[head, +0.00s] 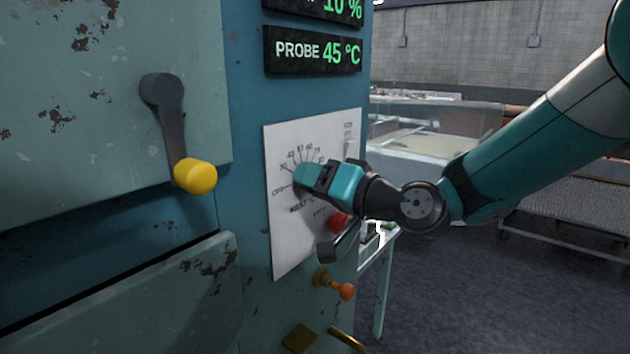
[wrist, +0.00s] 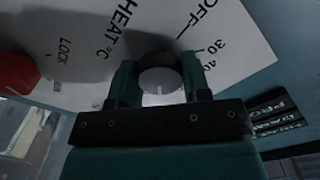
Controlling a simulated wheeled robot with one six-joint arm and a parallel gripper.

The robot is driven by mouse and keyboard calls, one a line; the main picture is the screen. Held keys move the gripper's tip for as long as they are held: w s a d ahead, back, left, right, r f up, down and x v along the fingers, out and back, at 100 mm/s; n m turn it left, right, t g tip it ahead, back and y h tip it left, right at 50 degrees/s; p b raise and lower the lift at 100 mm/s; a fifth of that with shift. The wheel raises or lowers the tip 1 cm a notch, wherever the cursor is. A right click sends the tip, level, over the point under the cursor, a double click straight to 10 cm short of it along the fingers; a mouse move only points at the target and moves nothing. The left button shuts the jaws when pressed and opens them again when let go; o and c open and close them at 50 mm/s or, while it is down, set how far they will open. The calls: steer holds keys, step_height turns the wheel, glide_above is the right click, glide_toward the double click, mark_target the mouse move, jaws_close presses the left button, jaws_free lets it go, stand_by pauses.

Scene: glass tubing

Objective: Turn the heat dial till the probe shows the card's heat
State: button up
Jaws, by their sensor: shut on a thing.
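My gripper (head: 312,180) is at the white dial panel (head: 285,245), with its fingers closed around the heat dial. The wrist view shows the round dial (wrist: 160,80) between the two fingertips (wrist: 161,85), beside the words HEAT °C and a scale with OFF and 30. In the head view the gripper hides most of the dial, and the pointer's setting cannot be read. The probe display (head: 318,52) above reads 45 °C in green. I cannot make out a card showing a target heat.
A red knob (head: 338,222) sits just below the gripper, also in the wrist view (wrist: 18,73), near LOCK. A lever with a yellow knob (head: 196,176) hangs at left. An orange-tipped valve (head: 346,291) juts out below. Another display (head: 345,9) reads 10 %.

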steer(key=shift+m, duration=0.5)
steer(key=o, duration=0.9)
steer(key=shift+b+v, duration=3.55)
steer(key=shift+v, duration=5.25)
